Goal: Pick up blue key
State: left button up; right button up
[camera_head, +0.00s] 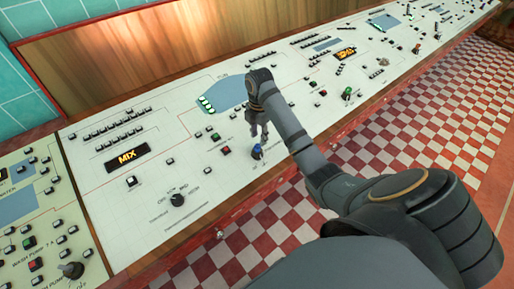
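The blue key (257,152) stands at the front part of the pale control panel, in the middle of the camera_head view. It looks like a small blue knob-like piece with a dark base. My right gripper (259,133) hangs from the end of my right arm, pointing down just above and behind the blue key in the picture. A small gap shows between its tips and the key, and nothing is visible in it. The fingers are too small to tell how far apart they are. My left gripper is out of view.
Red-and-white checkered floor (420,130) lies in front.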

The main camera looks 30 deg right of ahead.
aim_at(257, 145)
jog(key=f+b, duration=0.3)
jog(key=a+f+b, duration=0.1)
jog(key=f+b, duration=0.1)
jog(key=shift+f, duration=0.15)
jog(key=shift+d, duration=0.1)
jog(key=shift+r, duration=0.2)
grip_shut()
